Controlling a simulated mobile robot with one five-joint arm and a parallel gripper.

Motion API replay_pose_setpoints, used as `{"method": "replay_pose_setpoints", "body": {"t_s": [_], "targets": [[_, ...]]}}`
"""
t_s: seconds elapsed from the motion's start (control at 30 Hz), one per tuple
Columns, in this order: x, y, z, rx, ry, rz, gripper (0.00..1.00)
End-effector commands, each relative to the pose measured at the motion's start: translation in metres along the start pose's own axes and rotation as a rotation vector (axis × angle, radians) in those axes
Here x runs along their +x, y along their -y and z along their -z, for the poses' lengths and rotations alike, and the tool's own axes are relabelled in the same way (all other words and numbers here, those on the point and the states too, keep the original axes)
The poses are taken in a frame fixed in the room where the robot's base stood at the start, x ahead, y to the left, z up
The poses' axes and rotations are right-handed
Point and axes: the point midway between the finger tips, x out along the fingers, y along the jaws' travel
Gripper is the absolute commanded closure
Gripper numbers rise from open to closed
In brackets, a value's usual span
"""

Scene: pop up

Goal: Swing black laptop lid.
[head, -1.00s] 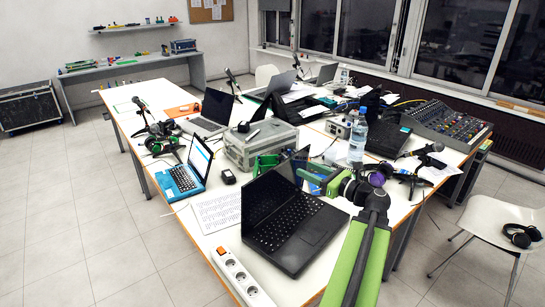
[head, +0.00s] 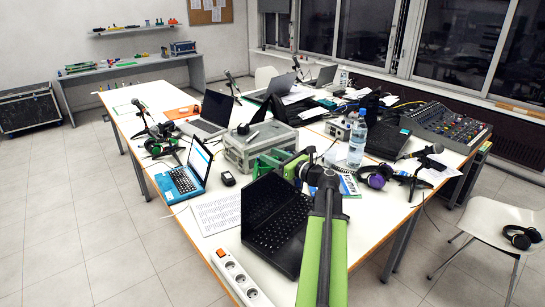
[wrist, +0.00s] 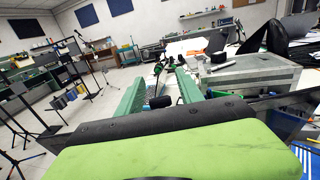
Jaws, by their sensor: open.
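The black laptop stands open at the near end of the white table in the head view. Its lid (head: 262,208) is raised at the left, with the dark screen facing right over the keyboard base (head: 282,238). My gripper (head: 262,163) is just beyond the top of the lid, and my green arm hides part of the base's right side. In the wrist view my gripper (wrist: 158,85) has two green fingers spread apart with nothing clearly held between them. I cannot tell whether it touches the lid.
A silver case (head: 255,150) is close behind my gripper. A small blue laptop (head: 183,182), a power strip (head: 240,278), a water bottle (head: 357,143) and purple headphones (head: 375,176) stand around. Paper sheets (head: 215,212) lie left of the black laptop.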

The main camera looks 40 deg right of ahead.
Motion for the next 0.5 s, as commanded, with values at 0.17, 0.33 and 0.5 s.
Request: {"method": "replay_pose_setpoints", "body": {"t_s": [0.17,0.33,0.5], "targets": [[-0.0002,-0.0002,0.0,0.0,0.0,0.0,0.68],[-0.0003,-0.0003,0.0,0.0,0.0,-0.001,0.9],[-0.0002,-0.0005,0.0,0.0,0.0,-0.001,1.0]]}}
